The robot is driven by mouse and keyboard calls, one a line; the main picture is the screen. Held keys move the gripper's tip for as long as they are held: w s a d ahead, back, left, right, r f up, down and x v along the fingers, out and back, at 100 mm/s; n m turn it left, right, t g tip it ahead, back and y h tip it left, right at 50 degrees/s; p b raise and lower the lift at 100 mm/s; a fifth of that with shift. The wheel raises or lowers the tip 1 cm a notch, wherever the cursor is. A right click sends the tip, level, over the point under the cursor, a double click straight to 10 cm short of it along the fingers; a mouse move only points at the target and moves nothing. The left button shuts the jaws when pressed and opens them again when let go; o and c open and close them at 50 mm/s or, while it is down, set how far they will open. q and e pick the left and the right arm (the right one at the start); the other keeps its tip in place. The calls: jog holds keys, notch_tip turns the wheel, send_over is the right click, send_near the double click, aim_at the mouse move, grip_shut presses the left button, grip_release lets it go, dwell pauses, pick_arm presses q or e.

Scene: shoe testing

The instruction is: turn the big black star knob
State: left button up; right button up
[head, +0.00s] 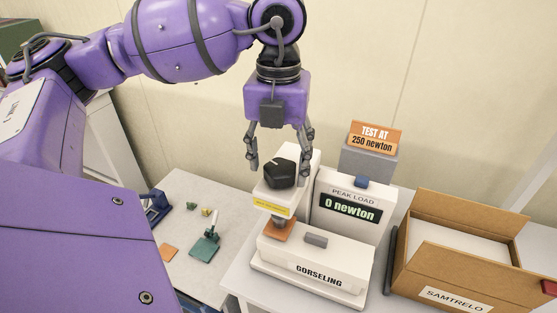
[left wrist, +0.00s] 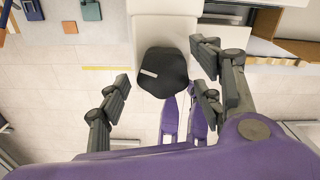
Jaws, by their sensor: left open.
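The big black star knob (head: 280,173) sits on top of the white head of the testing machine (head: 317,269), with a pale mark line on its upper face. In the left wrist view the knob (left wrist: 164,72) lies between and ahead of the open fingers. My left gripper (head: 280,165) points down over the knob with its fingers spread, one on each side of it. I cannot tell whether any finger touches the knob; a gap shows on both sides in the left wrist view. My right gripper is not in view.
The machine's display (head: 351,208) reads "PEAK LOAD 0 newton". An orange "TEST AT 250 newton" sign (head: 375,136) stands behind. An orange square piece (head: 278,230) lies under the head. An open cardboard box (head: 455,285) is at right. A green piece (head: 204,248) lies on the left table.

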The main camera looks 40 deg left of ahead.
pick_arm(q)
jog(key=shift+f, duration=0.25)
jog(key=c, duration=1.1)
jog(key=shift+w+m+b, duration=0.1)
jog(key=shift+m+b, duration=0.3)
jog(key=shift+m, duration=2.4)
jog(key=o, duration=1.1)
